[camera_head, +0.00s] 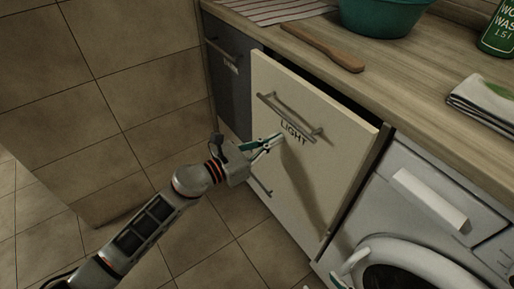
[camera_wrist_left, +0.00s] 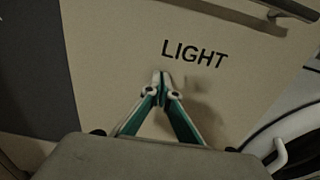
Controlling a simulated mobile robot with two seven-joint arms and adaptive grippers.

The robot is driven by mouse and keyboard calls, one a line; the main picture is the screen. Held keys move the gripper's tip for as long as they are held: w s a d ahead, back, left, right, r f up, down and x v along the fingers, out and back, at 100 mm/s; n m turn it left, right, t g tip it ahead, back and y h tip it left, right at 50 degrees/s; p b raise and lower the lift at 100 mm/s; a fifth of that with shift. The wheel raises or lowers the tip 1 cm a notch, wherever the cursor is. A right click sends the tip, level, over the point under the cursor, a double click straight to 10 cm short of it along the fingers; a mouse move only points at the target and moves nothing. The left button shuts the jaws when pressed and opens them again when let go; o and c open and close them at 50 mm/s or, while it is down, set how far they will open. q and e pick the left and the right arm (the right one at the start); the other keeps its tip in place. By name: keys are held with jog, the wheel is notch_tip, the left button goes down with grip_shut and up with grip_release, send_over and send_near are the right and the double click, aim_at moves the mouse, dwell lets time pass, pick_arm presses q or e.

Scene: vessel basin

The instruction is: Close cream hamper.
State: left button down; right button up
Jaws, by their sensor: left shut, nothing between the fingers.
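The cream hamper (camera_head: 300,165) is a tilt- or pull-out front marked LIGHT, with a metal bar handle (camera_head: 290,116) near its top. Its top edge stands out from the counter front, with a dark gap behind it. My left gripper (camera_head: 279,138) is shut and empty, with its fingertips at the cream panel just below the handle, by the label. In the left wrist view the shut fingertips (camera_wrist_left: 160,78) are just below the word LIGHT on the panel (camera_wrist_left: 110,60); contact is hard to tell. A small part of my right gripper (camera_head: 337,281) seems to show at the bottom edge.
A dark grey hamper front (camera_head: 230,85) is left of the cream one. A white washing machine (camera_head: 430,190) is right of it. The wooden counter (camera_head: 400,75) above holds a wooden paddle (camera_head: 322,47), teal basin (camera_head: 383,15), green bottle (camera_head: 499,30) and folded towel (camera_head: 485,100).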

aim_at(286, 133)
pick_arm(q)
jog(key=x, duration=0.4)
jog(key=shift+w+d+b, duration=0.1)
jog(key=shift+d+b, duration=0.1)
jog(key=shift+b, duration=0.1)
jog(key=shift+r, duration=0.1)
pick_arm(e)
jog(key=shift+w+a+r, duration=0.15)
jog(key=shift+a+r, duration=0.25)
pick_arm(q)
jog(key=shift+a, duration=0.1)
pick_arm(e)
jog(key=shift+f, duration=0.1)
